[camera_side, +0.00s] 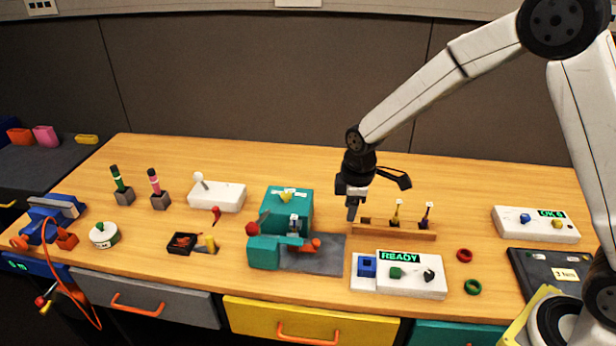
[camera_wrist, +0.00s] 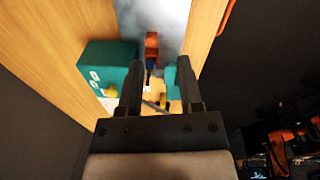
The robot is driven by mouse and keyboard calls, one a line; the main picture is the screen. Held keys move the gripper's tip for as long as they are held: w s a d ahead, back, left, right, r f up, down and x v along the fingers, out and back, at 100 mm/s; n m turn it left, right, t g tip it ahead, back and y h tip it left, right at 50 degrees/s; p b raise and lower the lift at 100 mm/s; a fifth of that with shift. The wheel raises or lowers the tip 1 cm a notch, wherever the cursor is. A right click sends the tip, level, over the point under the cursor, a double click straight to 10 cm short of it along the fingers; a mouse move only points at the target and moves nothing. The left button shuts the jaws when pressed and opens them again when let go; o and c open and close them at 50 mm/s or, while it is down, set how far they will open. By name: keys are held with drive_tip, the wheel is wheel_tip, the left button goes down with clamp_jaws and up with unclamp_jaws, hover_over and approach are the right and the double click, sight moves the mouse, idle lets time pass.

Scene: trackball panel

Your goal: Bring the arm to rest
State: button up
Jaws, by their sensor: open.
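My gripper (camera_side: 352,212) points down above the middle of the wooden bench (camera_side: 440,175), near the left end of a wooden rack (camera_side: 395,232). It appears above the bench top with nothing held. In the wrist view my gripper (camera_wrist: 158,88) shows two dark fingers apart with an empty gap. Beyond the fingers lie a teal block (camera_wrist: 103,68) and a small orange part (camera_wrist: 152,45). The arm reaches in from the right.
A white panel reading READY (camera_side: 415,283) sits at the front, right of a teal machine (camera_side: 287,205) on a grey plate (camera_side: 325,262). A second white panel (camera_side: 535,224) is at right. Two rings (camera_side: 465,255) lie between. The bench behind the rack is clear.

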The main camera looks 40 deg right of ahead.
drive_tip(key=s+d+r+m, duration=0.1)
drive_tip(key=s+d+m, duration=0.1)
drive_tip(key=s+m, duration=0.3)
drive_tip(key=s+d+r+m+t, duration=0.1)
drive_tip(key=s+m, duration=0.4)
drive_tip(key=s, duration=0.6)
drive_tip(key=shift+d+r+m, duration=0.4)
drive_tip(key=shift+d+r, duration=0.05)
drive_tip(key=shift+r, duration=0.25)
